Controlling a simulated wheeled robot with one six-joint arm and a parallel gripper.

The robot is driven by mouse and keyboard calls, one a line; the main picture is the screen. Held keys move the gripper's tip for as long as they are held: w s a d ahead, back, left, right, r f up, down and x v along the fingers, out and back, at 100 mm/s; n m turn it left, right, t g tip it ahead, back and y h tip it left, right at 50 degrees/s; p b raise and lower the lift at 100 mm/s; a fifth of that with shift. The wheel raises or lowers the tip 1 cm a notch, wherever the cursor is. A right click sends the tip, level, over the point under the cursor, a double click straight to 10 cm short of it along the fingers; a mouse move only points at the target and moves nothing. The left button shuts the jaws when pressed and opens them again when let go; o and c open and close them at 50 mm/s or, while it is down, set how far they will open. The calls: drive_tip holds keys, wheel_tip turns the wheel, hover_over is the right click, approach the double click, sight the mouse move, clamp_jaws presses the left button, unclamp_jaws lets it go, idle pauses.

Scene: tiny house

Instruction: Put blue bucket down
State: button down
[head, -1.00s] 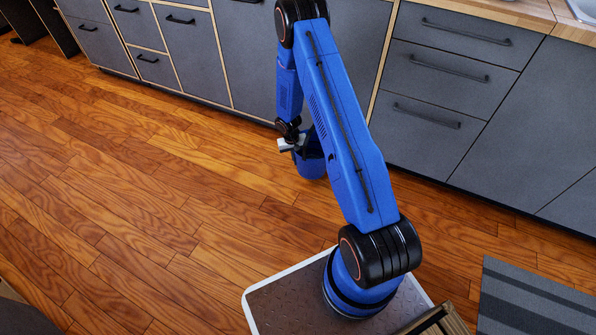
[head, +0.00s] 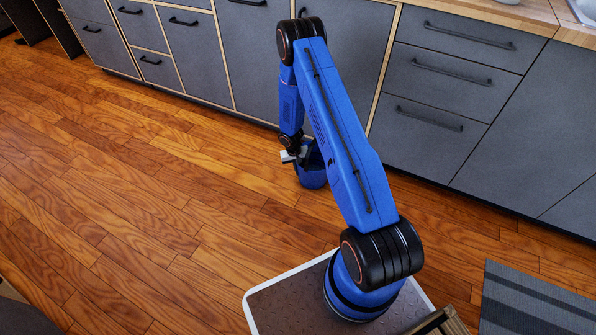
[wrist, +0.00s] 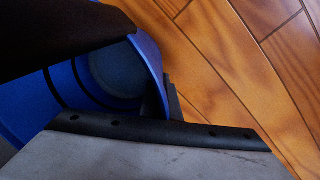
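The blue bucket (head: 313,177) is at my gripper (head: 297,157), over the wooden floor in front of the grey cabinets in the head view. My arm partly hides it. In the wrist view the bucket (wrist: 97,88) shows its open inside, and its rim runs between the dark parts of my gripper (wrist: 165,100). My gripper appears shut on the bucket's wall near the rim. The bucket looks close to upright. I cannot tell whether its bottom touches the floor.
The wooden floor (head: 130,220) is clear to the left of the bucket. Grey cabinets (head: 340,70) line the back. A striped grey mat (head: 535,300) lies at the lower right.

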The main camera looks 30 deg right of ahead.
drive_tip(key=c, duration=2)
unclamp_jaws()
drive_tip(key=shift+f, duration=0.1)
